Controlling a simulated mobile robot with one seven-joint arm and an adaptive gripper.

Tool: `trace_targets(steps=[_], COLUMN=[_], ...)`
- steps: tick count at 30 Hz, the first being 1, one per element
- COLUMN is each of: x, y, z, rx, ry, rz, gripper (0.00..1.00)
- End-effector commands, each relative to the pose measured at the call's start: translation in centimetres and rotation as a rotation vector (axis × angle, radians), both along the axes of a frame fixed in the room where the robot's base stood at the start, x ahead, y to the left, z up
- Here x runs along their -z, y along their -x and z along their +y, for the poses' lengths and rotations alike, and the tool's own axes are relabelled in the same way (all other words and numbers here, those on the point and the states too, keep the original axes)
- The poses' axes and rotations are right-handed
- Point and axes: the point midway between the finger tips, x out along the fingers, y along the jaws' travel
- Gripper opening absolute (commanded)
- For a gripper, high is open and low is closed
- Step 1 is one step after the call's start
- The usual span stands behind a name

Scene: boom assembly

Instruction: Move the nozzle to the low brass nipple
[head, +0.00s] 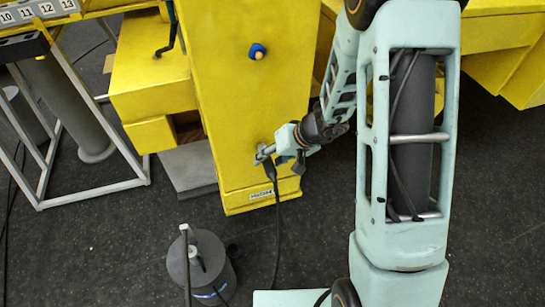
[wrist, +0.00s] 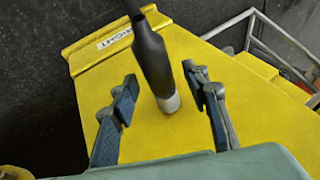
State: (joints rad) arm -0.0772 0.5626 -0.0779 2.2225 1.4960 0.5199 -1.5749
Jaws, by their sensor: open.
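The nozzle (wrist: 152,60) is a dark grey body with a lighter grey tip and a black hose. In the wrist view its tip meets the yellow face, and it stands between my gripper's (wrist: 160,80) two blue fingers with a gap on each side. In the head view the nozzle (head: 270,172) hangs at the low part of the yellow boom face, with my gripper (head: 263,154) beside it. My gripper is open. A blue-ringed fitting with a brass-coloured centre (head: 257,52) sits higher on the same face. Any nipple under the nozzle tip is hidden.
The yellow boom (head: 230,110) carries a white label (wrist: 115,37) near its edge. A grey canister (head: 200,265) stands on the dark floor at front left. The hose (head: 278,235) runs down to the floor. A metal frame (head: 95,190) stands at left.

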Motion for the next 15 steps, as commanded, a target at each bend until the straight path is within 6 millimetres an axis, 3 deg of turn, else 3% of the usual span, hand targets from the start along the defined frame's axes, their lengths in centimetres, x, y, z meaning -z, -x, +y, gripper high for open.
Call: trace_targets(steps=[5, 15], x=[-1.1, -6.2], y=[0.2, 1.7], z=[-0.6, -3.4], rx=[0.001, 0.001], ry=[0.0, 0.0], rz=[-0.004, -0.006], gripper=[0.42, 0.42])
